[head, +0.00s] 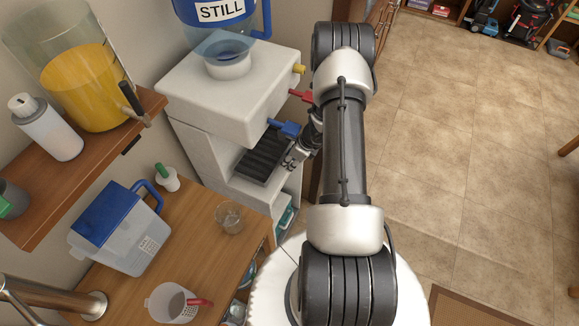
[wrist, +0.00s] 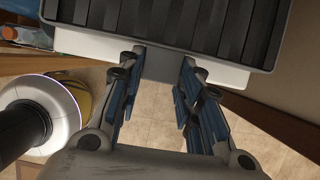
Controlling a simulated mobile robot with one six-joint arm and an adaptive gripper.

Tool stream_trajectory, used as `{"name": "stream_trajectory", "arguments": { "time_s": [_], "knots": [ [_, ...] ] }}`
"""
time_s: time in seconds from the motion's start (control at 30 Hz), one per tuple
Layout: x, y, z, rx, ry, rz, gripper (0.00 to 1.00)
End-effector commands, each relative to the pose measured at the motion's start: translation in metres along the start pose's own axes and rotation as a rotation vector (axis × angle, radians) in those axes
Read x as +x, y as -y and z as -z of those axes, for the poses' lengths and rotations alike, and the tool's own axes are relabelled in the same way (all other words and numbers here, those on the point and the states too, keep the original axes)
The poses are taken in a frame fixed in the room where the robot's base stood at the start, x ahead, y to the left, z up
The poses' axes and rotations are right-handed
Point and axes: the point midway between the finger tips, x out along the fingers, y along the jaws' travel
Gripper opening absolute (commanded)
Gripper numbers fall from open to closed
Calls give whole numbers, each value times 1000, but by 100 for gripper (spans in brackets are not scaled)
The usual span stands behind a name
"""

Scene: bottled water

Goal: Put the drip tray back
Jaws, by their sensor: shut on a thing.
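The drip tray (head: 262,158) is dark and slatted. It lies in the recess of the white water dispenser (head: 200,130), below the blue tap (head: 285,128). My gripper (head: 297,154) is at the tray's front edge, partly hidden by my arm in the head view. In the wrist view the tray (wrist: 180,22) fills the top, over a white ledge (wrist: 78,43). There my gripper (wrist: 163,66) is shut on the grey tab at the tray's front. I cannot tell whether the tray is fully seated.
A blue bottle labelled STILL (head: 221,30) tops the dispenser. Red (head: 300,96) and yellow (head: 299,69) taps stand close to my arm. The tiled floor at right is open.

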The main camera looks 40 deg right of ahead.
Motion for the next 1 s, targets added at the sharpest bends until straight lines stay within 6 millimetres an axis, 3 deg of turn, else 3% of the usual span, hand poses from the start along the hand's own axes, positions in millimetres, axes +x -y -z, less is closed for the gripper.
{"name": "stream_trajectory", "arguments": {
  "time_s": [0.33, 0.7, 0.73, 1.0],
  "knots": [
    [38, 0, 12, -2, 1, 0, 0],
    [41, 0, 13, 0, 1, 1, 0],
    [41, 0, 13, 0, 1, 1, 33],
    [40, 0, 13, 0, 1, 0, 51]
  ]
}}
